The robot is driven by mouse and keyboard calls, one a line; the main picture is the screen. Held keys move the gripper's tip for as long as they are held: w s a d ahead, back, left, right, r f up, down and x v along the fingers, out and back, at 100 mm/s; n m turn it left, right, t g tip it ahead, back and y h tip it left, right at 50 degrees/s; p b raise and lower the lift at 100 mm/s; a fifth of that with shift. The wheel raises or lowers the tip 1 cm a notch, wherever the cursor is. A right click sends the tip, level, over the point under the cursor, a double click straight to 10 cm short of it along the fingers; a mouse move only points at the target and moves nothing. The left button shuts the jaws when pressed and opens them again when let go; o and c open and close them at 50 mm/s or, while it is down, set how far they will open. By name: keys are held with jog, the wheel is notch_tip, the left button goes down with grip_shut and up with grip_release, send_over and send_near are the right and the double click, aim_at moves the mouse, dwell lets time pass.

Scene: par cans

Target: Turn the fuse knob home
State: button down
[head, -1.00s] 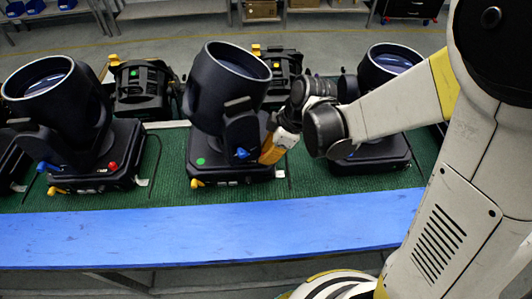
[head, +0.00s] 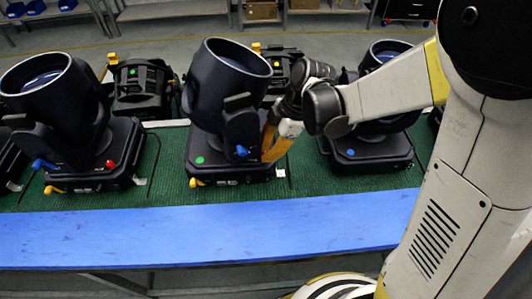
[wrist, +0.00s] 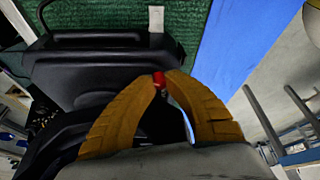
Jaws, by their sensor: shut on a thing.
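The middle black lamp head (head: 228,120) stands tilted on its base, with a green dot and a blue lever (head: 242,151) on its near side. My gripper (head: 268,157) reaches down at the right side of this base. In the wrist view my gripper's two yellow-brown fingertips (wrist: 160,76) close on a small red knob (wrist: 158,80) beside the black base (wrist: 100,72). The fingers hide most of the knob. In the head view the held knob is hidden behind my gripper.
A left lamp (head: 75,125) shows its own red knob (head: 110,164) and yellow lever. A right lamp (head: 370,148) stands close beside my arm. The lamps stand on a green mat (head: 165,160). A blue strip (head: 200,235) along the front is clear.

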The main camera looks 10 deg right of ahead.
jog(key=shift+n+g+b, duration=0.3)
jog(key=shift+n+g, duration=0.2)
jog(key=shift+n, duration=0.7)
jog(key=c, duration=1.3)
grip_release()
jog(key=shift+c, duration=0.2)
jog(key=v, duration=1.2)
jog(key=shift+w, duration=0.15)
